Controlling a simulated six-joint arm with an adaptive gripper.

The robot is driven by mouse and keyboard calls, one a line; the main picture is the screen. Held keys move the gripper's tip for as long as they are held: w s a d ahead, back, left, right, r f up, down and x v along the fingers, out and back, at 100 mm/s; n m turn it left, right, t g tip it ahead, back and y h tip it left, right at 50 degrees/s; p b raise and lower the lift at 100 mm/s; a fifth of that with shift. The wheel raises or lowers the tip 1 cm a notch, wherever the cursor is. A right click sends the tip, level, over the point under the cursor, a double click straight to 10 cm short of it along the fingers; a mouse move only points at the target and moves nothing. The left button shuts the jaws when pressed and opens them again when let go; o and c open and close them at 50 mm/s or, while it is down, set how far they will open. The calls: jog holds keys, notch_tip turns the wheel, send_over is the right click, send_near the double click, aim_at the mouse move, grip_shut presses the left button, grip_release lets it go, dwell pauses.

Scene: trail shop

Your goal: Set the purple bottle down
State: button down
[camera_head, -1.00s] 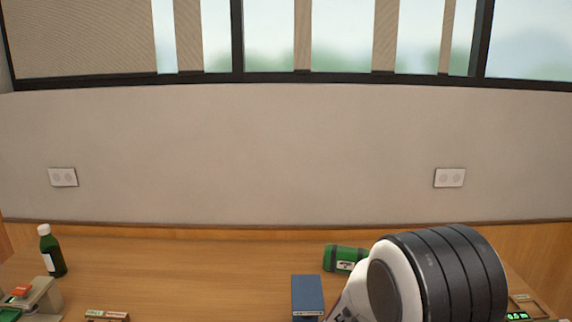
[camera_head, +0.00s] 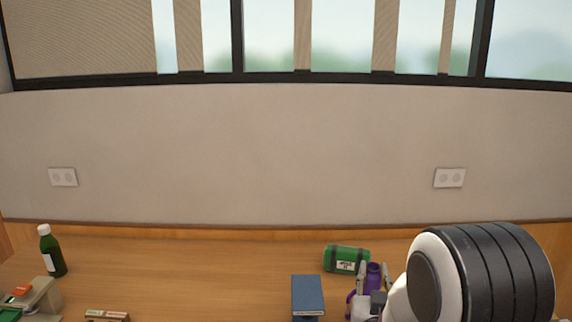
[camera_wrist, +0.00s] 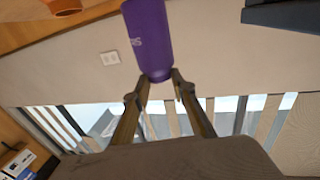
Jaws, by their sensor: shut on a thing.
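The purple bottle (camera_head: 374,277) shows at the lower right of the head view, between the two fingers of my gripper (camera_head: 374,268). My arm partly hides it, and its base is out of sight. In the wrist view the purple bottle (camera_wrist: 148,35) stretches up from the fingertips to the top edge, with pale lettering on its side. My gripper (camera_wrist: 161,76) is shut on one end of it there. I cannot tell whether the bottle touches the table.
A dark green bottle (camera_head: 52,252) with a white cap stands at far left. The middle-left of the table is mostly clear.

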jog(key=shift+s+a+f+n+y, duration=0.3)
jog(key=shift+s+a+n+y, duration=0.05)
jog(key=shift+a+y, duration=0.25)
jog(key=shift+s+a+f+n+y, duration=0.3)
jog(key=shift+a+n+y, duration=0.1)
jog(key=shift+a+y, duration=0.2)
jog(key=shift+s+a+f+n+y, duration=0.35)
jog(key=shift+a+y, duration=0.15)
jog(key=shift+a, duration=0.1)
jog(key=shift+w+f, duration=0.25)
jog(key=shift+f, duration=0.35)
jog(key=shift+w+f, duration=0.25)
jog(key=shift+f, duration=0.3)
jog(key=shift+s+r, duration=0.25)
jog(key=shift+r, duration=0.4)
jog(key=shift+s+r, duration=0.25)
jog(key=shift+r, duration=0.35)
jog(key=shift+r, duration=0.15)
